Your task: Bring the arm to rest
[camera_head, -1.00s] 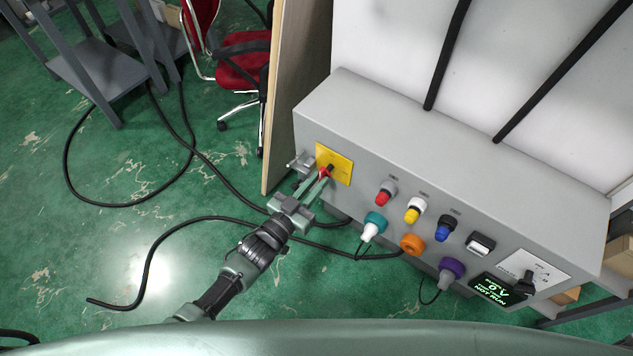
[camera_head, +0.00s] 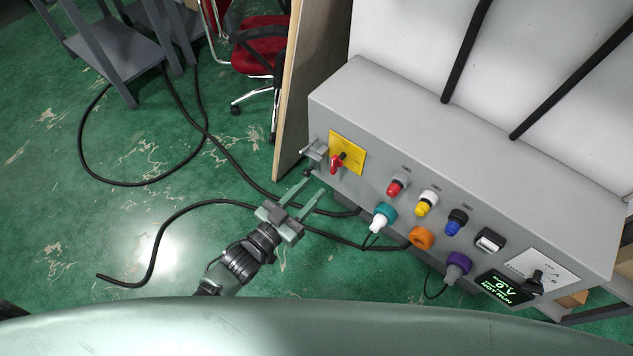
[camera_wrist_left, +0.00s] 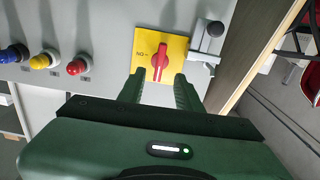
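My left gripper (camera_head: 301,196) is open and empty, its two green fingers pointing at the grey control box (camera_head: 465,155) from the lower left. A gap separates the fingertips from the red rotary switch (camera_head: 338,163) on its yellow plate (camera_head: 355,155). In the left wrist view the red switch (camera_wrist_left: 159,62) shows between and beyond the two fingers (camera_wrist_left: 157,85), its handle in line with them. My right gripper is in neither view.
The box also bears red (camera_head: 397,185), yellow (camera_head: 425,203) and blue (camera_head: 455,222) buttons, a teal connector (camera_head: 384,215), an orange socket (camera_head: 422,238), a purple connector (camera_head: 457,266) and a small display (camera_head: 503,289). Black cables (camera_head: 150,240) lie on the green floor. A red chair (camera_head: 262,58) stands behind.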

